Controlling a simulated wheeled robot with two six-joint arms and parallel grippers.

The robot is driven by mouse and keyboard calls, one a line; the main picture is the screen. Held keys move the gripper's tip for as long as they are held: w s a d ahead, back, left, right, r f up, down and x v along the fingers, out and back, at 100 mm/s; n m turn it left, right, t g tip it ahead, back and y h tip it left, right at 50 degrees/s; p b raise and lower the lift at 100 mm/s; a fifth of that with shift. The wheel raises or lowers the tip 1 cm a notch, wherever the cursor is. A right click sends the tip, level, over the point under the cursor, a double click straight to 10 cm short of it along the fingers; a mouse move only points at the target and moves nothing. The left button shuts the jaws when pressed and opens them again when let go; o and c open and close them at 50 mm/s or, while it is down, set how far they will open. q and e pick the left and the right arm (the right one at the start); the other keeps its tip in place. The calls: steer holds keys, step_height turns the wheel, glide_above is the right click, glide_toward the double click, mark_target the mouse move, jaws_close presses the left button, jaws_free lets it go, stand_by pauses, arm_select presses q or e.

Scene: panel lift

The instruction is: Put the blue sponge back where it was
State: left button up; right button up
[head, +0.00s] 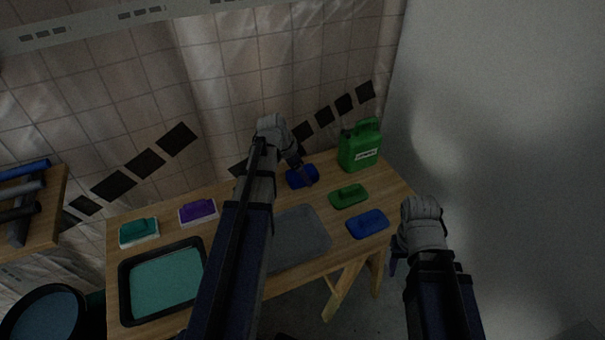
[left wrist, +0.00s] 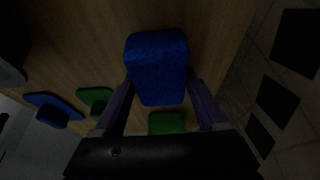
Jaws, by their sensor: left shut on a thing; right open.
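The blue sponge (head: 299,180) is at the back of the wooden table (head: 395,186), left of the green jerrycan (head: 360,150). My left gripper (head: 304,176) reaches over the table and is shut on this sponge. In the left wrist view the sponge (left wrist: 157,62) sits between the two fingers, with wood behind it. I cannot tell whether it touches the table. My right gripper (head: 397,264) is open and empty, off the table's right edge.
A green pad (head: 348,197) and a blue pad (head: 367,224) lie at the right. A grey mat (head: 302,238) is mid-table, partly behind my left arm. Purple (head: 198,210) and teal (head: 139,231) blocks and a black-rimmed tray (head: 124,290) are at the left.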

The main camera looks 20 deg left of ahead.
mark_target(295, 174)
arm_select(q)
steer(key=o, duration=1.3)
steer(key=shift+f, duration=0.1)
steer(key=shift+o, duration=0.2)
steer(key=p+v, duration=0.7)
steer(key=v, duration=0.1)
steer(key=shift+w+d+p, duration=0.1)
steer(key=shift+p, duration=0.2)
steer(key=shift+d, duration=0.1)
steer(key=s+d, duration=0.1)
steer(key=d, duration=0.3)
steer(key=s+d+f+n+g, duration=0.1)
steer(key=s+d, duration=0.1)
steer(key=d, duration=0.3)
steer(key=s+d+g+y, duration=0.1)
steer(key=s+d, duration=0.1)
steer(key=d, duration=0.2)
steer(key=shift+s+d+f, duration=0.15)
steer(key=shift+s+d, duration=0.1)
steer(key=s+d+n+y, duration=0.1)
steer(key=s+d, duration=0.2)
steer(key=s+d+n+g+y, duration=0.1)
steer(key=s+d, duration=0.3)
steer(key=s+d+n+y, duration=0.1)
steer(key=s+d, duration=0.3)
steer(key=shift+d+f+n+g, duration=0.1)
steer(key=shift+d+n+g, duration=0.15)
steer(key=shift+n+g, duration=0.05)
